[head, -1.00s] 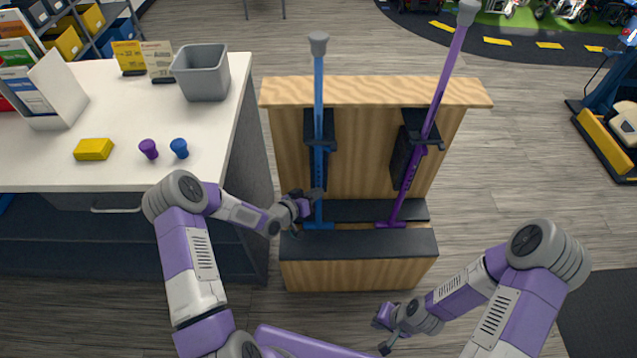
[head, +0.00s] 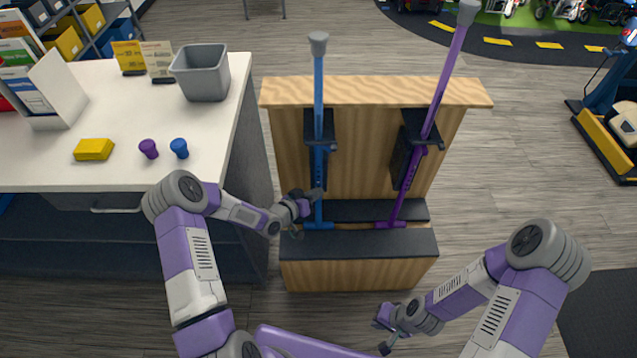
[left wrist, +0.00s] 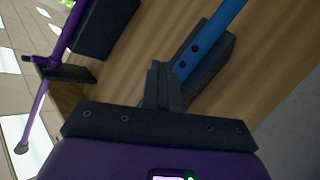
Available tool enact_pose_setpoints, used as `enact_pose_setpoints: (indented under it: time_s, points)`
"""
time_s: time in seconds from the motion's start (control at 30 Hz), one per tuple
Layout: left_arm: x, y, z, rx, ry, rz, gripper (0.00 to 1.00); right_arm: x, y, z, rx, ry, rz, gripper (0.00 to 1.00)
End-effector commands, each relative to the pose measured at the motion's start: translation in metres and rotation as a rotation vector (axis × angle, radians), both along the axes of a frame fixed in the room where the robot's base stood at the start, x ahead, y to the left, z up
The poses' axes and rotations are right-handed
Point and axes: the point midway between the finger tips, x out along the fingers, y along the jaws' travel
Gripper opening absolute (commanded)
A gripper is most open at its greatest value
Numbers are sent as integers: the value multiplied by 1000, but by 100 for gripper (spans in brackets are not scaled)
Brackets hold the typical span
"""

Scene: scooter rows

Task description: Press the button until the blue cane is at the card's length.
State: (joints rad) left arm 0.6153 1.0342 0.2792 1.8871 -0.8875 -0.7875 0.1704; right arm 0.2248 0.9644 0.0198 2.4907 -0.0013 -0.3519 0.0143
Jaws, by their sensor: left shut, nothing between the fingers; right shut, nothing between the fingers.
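The blue cane (head: 319,90) stands upright in a dark holder on the left of a wooden stand, with a grey tip at its top and a blue foot at its bottom. My left gripper (head: 318,193) is shut and empty at the lower part of this cane. In the left wrist view, my shut fingers (left wrist: 162,85) point at the blue tube (left wrist: 212,38), which has dark holes; I cannot tell whether they touch it. I cannot make out the button. Two small cards, one yellow (head: 128,55) and one pale (head: 158,58), stand on the white table; their writing is unreadable. My right gripper (head: 382,330) is shut and empty, low in front of the stand.
A purple cane (head: 446,75) leans in the stand's right holder; it also shows in the left wrist view (left wrist: 68,35). The wooden stand (head: 360,92) has a dark lower step. The white table (head: 120,175) at left bears a grey bin (head: 203,80), a yellow block (head: 93,149) and two pegs.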

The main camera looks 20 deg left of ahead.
Motion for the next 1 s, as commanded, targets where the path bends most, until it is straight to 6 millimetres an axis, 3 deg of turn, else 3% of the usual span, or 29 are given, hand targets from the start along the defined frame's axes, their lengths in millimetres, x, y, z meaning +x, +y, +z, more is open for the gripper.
enact_pose_setpoints:
  time_s: [1.0]
  points:
    - [11, 3, 0, 1, 0, 0, 0, 0, 0, -12, 0, 0, 0, 0]
